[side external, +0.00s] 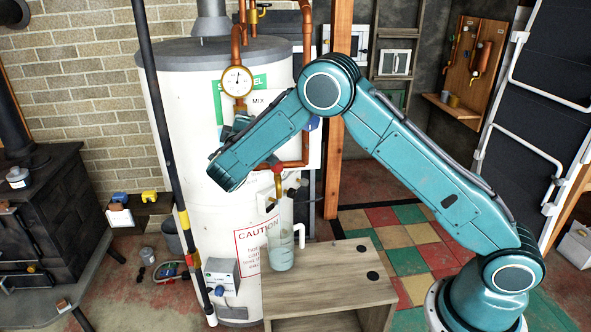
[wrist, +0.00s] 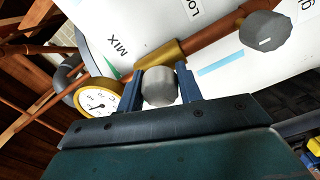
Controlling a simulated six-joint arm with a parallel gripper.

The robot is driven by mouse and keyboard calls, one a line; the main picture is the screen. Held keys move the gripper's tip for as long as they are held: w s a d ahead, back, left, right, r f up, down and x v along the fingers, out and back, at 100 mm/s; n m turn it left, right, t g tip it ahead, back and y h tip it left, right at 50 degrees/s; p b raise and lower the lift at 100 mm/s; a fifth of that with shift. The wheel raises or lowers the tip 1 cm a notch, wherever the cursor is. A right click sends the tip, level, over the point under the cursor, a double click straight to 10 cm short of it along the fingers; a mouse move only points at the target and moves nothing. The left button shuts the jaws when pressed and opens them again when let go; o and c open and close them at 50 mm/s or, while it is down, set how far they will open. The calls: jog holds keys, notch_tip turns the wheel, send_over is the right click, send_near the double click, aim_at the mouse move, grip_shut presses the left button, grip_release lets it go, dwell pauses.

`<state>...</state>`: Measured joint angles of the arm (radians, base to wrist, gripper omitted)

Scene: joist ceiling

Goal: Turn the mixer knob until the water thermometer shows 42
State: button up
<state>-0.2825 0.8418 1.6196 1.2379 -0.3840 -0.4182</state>
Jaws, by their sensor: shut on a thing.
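The grey mixer knob (wrist: 158,88) sits on a brass valve body beside the "MIX" lettering in the wrist view. My gripper (wrist: 160,82) is shut on it, one blue finger on each side. In the side view my gripper (side external: 239,123) is just below the thermometer and the knob is hidden by my arm. The water thermometer (side external: 237,81) is a round brass dial with a white face on the copper pipe. Its needle points roughly upward, but its numbers are too small to read. The dial also shows partly in the wrist view (wrist: 97,102).
A second grey knob (wrist: 265,32) is on the right of the wrist view. A clear jug (side external: 281,240) with water stands on the wooden bench (side external: 340,275) below the pipes. The white tank (side external: 185,130) is close behind my gripper. A dark striped pole (side external: 165,140) stands left.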

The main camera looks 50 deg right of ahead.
jog(key=shift+m, duration=0.8)
jog(key=o, duration=1)
jog(key=shift+s+a, duration=0.1)
jog(key=v, duration=1.3)
jog(key=shift+s+a, duration=0.15)
jog(key=shift+s, duration=0.05)
jog(key=shift+r, duration=0.1)
